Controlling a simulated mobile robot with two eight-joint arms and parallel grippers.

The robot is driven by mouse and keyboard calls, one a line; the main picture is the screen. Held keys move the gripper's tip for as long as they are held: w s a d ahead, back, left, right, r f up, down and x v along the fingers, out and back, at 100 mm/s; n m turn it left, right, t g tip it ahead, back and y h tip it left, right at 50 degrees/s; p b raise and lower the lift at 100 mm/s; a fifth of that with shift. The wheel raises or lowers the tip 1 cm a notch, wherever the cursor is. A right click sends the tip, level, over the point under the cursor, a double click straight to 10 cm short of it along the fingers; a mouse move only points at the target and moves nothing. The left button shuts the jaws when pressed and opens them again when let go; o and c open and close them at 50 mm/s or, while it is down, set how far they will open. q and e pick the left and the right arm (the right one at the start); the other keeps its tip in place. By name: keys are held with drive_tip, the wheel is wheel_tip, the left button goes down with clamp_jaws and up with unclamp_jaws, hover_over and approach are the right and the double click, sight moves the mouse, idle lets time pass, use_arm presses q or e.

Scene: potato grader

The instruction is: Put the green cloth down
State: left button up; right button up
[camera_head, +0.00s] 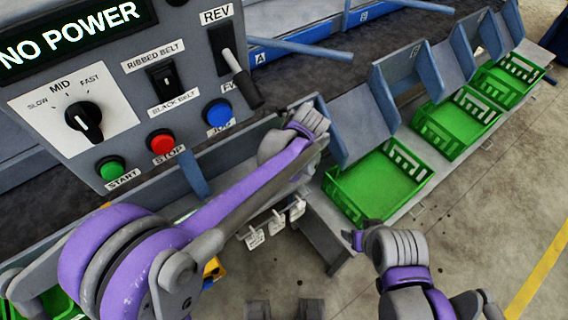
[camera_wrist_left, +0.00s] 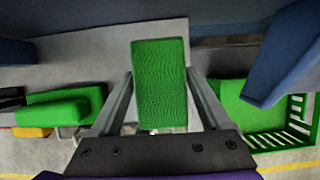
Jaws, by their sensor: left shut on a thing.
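The green cloth (camera_wrist_left: 160,82) is a flat textured green block in the left wrist view. It lies between the two fingers of my left gripper (camera_wrist_left: 161,100), which is shut on it. Below it shows a grey surface; I cannot tell whether the cloth touches it. In the head view my left arm reaches across below the control panel, its wrist beside the nearest blue chute. Its fingers and the cloth are hidden there. My right gripper (camera_head: 357,240) is at the lower right in front of the nearest green bin, seen from behind; its opening is unclear.
The control panel (camera_head: 130,75) reads NO POWER, with a knob, switches and green, red and blue buttons. Green bins (camera_head: 345,205), (camera_head: 425,130), (camera_head: 486,82) stand in a row below blue chutes (camera_head: 362,115). Grey tags hang below the frame. Open concrete floor (camera_head: 500,200) lies at right.

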use_arm(q)
wheel_tip(320, 180, down, 4)
drive_tip(key=shift+f+b, duration=0.1)
drive_tip(key=shift+b, duration=0.95)
drive_tip(key=shift+r, duration=0.2)
drive_tip(key=shift+w, duration=0.1)
drive_tip(key=shift+f, duration=0.2)
drive_tip(key=o, duration=1.1)
drive_tip(key=shift+r, duration=0.1)
drive_tip(key=shift+o, duration=0.2)
drive_tip(key=shift+r, duration=0.15)
drive_tip(key=p+v, duration=0.1)
drive_tip(key=v, duration=1.1)
